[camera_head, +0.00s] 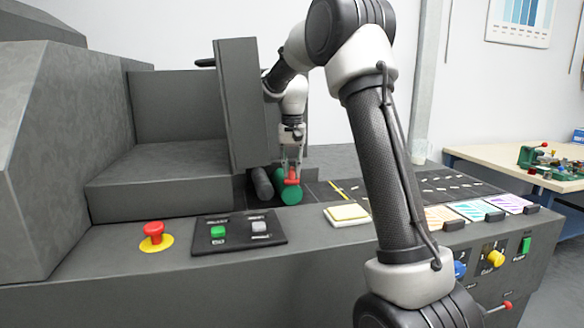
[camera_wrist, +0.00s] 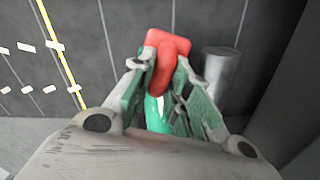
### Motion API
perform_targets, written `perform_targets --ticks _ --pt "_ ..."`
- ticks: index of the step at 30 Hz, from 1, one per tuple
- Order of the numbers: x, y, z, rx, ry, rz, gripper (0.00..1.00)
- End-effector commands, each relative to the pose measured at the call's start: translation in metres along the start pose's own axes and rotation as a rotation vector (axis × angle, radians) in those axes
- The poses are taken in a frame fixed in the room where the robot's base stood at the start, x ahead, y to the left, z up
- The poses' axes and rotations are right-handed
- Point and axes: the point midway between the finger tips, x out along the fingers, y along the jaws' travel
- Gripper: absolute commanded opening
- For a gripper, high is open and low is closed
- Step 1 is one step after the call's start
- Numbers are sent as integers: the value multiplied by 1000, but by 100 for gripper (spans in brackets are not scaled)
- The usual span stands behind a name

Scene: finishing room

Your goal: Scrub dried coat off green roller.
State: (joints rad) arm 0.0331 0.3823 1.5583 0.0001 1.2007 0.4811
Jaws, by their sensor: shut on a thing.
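The green roller (camera_head: 291,196) lies at the mouth of the grey machine, seen end-on in the head view. Part of a green surface, likely this roller, shows between my fingers in the wrist view (camera_wrist: 157,115). My gripper (camera_head: 291,166) points down over the roller. It is shut on a red, bent object (camera_wrist: 166,50), which also shows just above the green roller in the head view (camera_head: 291,177). Whether the red object touches the roller I cannot tell. My fingers hide part of both. Any dried coat is too small to make out.
A grey roller (camera_head: 263,185) lies just left of the green one. The machine's upright panel (camera_head: 245,105) stands close to my wrist. A yellow-white pad (camera_head: 347,213), a red stop button (camera_head: 154,231) and a switch plate (camera_head: 239,232) are on the front ledge. A dark belt (camera_head: 435,187) extends right.

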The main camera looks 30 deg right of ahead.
Motion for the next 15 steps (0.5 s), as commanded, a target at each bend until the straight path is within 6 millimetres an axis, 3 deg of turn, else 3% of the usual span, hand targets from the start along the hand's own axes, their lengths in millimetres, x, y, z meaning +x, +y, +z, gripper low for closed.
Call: perform_targets --ticks 15 --pt "10 0 0 0 1 0 0"
